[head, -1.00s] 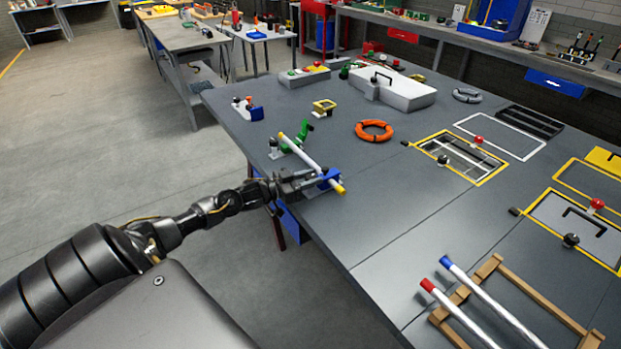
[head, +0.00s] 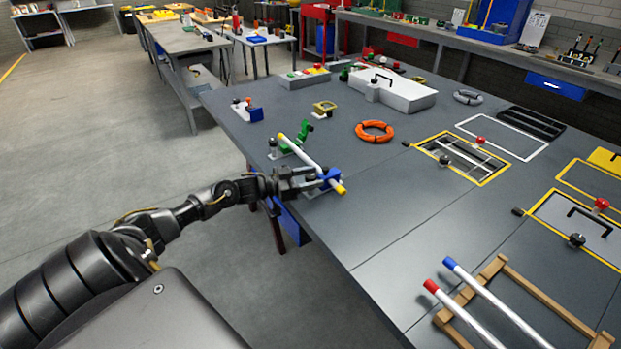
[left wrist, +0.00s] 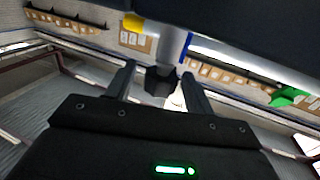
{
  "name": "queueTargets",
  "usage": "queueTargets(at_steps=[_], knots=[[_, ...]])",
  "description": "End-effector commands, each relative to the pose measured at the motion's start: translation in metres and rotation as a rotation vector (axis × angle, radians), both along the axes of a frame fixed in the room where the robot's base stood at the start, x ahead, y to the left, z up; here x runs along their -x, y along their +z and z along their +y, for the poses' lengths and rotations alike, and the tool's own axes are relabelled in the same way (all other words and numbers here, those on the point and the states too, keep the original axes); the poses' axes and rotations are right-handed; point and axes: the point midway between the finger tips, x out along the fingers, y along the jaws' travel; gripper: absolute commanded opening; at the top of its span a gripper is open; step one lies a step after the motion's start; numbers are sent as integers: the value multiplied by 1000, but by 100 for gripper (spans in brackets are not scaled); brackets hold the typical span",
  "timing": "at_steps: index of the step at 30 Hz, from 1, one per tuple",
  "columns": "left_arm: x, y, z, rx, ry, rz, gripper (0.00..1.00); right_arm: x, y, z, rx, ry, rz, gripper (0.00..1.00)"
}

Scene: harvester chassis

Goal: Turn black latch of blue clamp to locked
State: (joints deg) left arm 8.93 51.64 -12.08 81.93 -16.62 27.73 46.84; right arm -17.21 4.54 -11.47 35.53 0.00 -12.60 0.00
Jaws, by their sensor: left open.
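The blue clamp (head: 331,175) stands near the left edge of the grey table and holds the near end of a white rod with yellow ends (head: 316,164). My left gripper (head: 316,179) is beside the clamp on its left, fingers pointing at it. In the left wrist view, the two open fingers (left wrist: 158,88) stand on either side of a small black piece, apparently the latch (left wrist: 160,80). Contact with it cannot be told. The rod also shows there with its yellow end (left wrist: 134,23). In the head view the fingers largely hide the latch. My right gripper is out of view.
A green clamp (head: 300,133) stands at the rod's far end. An orange ring (head: 373,132) lies to the right on the table. A blue block (head: 249,111) and a yellow part (head: 325,107) are farther back.

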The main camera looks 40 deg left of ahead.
Motion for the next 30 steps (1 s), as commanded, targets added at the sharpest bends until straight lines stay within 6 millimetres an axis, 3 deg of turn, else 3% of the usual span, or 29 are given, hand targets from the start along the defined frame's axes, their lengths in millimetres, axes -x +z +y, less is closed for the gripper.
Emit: queueTargets(at_steps=[8,21,30], knots=[[9,-2,6,-1,1,2,53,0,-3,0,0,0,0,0],[73,-3,47,-1,0,4,53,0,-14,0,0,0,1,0],[91,0,58,-1,-1,-1,53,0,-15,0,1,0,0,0]])
